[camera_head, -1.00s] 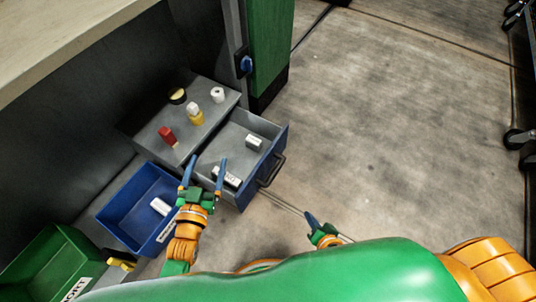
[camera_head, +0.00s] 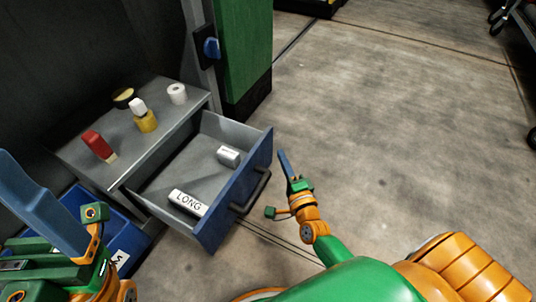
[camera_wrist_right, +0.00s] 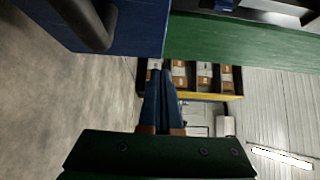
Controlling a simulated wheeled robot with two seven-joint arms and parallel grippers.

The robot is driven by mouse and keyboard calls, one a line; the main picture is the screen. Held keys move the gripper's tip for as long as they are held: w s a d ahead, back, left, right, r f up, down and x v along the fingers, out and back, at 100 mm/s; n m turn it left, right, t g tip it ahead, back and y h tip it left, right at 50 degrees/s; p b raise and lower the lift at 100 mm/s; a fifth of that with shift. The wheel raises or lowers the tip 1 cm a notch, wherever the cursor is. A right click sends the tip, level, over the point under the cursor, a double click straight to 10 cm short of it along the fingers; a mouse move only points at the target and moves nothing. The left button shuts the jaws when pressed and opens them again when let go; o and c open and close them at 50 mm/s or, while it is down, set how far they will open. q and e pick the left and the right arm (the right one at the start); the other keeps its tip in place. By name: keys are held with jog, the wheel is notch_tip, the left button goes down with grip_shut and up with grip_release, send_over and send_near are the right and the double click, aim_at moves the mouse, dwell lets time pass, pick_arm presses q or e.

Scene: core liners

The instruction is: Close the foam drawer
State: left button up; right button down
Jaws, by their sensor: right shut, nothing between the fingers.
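The foam drawer (camera_head: 255,172) is pulled open from a grey cabinet; it has a blue front and a dark handle (camera_head: 250,192). Inside lie a white block marked LONG (camera_head: 188,203) and a smaller white block (camera_head: 229,155). My right gripper (camera_head: 282,154) is shut and empty, just outside the drawer front, to the right of the handle. The right wrist view shows its blue fingers (camera_wrist_right: 163,75) together, with the blue drawer front (camera_wrist_right: 140,25) and handle at upper left. My left gripper (camera_head: 40,205) is large at lower left; one blue finger shows, its opening is unclear.
A blue bin (camera_head: 125,235) is partly hidden by my left gripper.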

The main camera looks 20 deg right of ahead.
aim_at(264, 141)
jog(key=w, duration=0.1)
jog(key=w+a, duration=0.1)
jog(key=w+b, duration=0.1)
jog(key=shift+w+a+f, duration=0.15)
jog(key=shift+w+a, duration=0.2)
jog(key=shift+a, duration=0.05)
jog(key=shift+w+a, duration=0.25)
jog(key=shift+w, duration=0.1)
jog(key=shift+w+a, duration=0.1)
